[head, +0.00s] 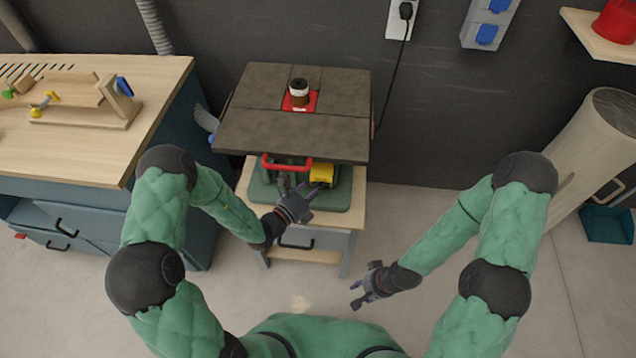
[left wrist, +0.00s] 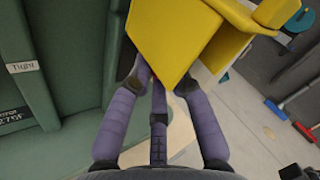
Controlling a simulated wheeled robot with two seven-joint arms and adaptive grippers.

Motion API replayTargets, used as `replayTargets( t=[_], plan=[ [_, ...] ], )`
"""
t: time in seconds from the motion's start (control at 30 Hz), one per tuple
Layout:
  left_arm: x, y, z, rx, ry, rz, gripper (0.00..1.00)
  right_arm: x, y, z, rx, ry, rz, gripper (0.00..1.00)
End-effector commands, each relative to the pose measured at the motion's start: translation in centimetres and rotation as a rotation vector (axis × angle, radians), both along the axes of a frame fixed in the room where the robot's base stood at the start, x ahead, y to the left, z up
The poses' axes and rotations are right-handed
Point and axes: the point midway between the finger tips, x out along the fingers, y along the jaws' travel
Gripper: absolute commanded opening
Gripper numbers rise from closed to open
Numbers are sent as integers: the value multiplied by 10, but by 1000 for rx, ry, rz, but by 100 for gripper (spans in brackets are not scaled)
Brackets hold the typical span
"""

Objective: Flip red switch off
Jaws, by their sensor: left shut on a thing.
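The yellow switch cover (head: 322,173) is on the front of a machine with a dark square top, under the table's front edge. In the left wrist view the cover (left wrist: 175,38) is large and tilted. My left gripper (head: 312,189) reaches it from below. In the left wrist view my left fingers (left wrist: 163,82) are shut on the cover's lower edge. My right gripper (head: 358,292) is open and empty above the floor.
The dark machine table (head: 260,125) overhangs the cover. A red handle (head: 287,165) is left of it. A wooden workbench (head: 75,150) stands at the left, and a wooden cylinder (head: 600,130) at the right. The floor (head: 430,330) around my right gripper is clear.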

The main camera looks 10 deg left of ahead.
Motion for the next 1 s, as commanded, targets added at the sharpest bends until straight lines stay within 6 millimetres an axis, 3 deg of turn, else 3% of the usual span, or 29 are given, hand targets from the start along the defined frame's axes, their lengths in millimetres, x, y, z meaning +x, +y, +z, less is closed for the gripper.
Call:
replayTargets(
  t=[0.6, 1.0],
  plan=[
    [-1, 2, -24, 0, -393, 5, 0, 0, 0, -46, 0, 0, 0, 39],
    [1, 2, -29, 1, -574, 6, 0, 0, 0, -59, 0, 0, 0, 39]
  ],
)
